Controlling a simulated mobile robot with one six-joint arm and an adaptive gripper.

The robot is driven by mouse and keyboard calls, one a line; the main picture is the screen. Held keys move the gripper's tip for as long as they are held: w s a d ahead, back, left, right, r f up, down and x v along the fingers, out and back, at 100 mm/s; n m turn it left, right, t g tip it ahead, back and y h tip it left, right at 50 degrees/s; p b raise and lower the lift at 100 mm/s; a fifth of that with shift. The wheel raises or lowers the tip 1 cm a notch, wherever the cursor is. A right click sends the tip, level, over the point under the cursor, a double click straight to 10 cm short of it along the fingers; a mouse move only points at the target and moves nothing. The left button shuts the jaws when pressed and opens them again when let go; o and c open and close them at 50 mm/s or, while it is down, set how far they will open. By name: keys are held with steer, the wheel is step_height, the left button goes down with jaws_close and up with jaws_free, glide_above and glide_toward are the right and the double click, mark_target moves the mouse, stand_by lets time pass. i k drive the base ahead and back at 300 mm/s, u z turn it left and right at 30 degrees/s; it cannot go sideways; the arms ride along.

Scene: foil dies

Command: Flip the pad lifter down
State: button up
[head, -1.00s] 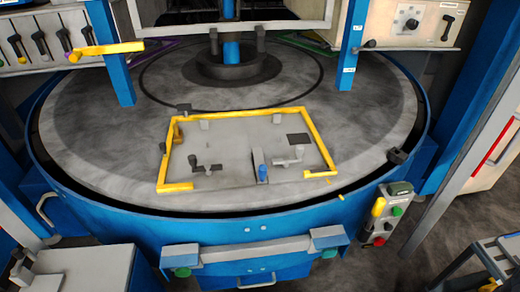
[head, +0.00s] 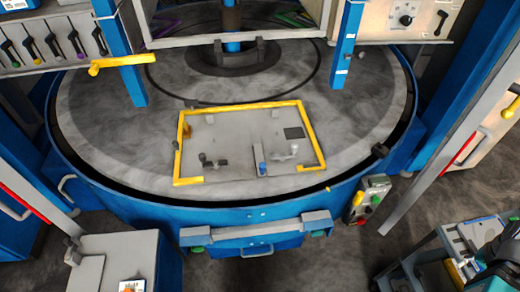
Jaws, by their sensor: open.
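A grey plate edged by a yellow frame (head: 240,107) lies on the front of the round grey turntable (head: 110,125). On it are a dark lever (head: 212,162) at the left, a pale crank-like lever (head: 284,156) at the right, and a blue-capped post (head: 262,168) near the front edge. I cannot tell for sure which of these is the pad lifter. My gripper is not in view; a dark and teal part, maybe of my arm, shows at the lower right edge.
Blue posts (head: 345,50) flank the turntable. A yellow handle (head: 122,64) sticks out at upper left. A button box (head: 368,197) hangs at the front right of the blue rim. A grey cabinet (head: 115,255) stands at lower left, a cart (head: 425,262) at lower right. Floor between is clear.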

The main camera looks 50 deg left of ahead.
mark_target(261, 167)
steer(key=u, duration=1.6)
steer(key=k, duration=0.5)
steer(key=u, duration=0.3)
steer(key=i, duration=0.25)
steer(key=u, duration=0.1)
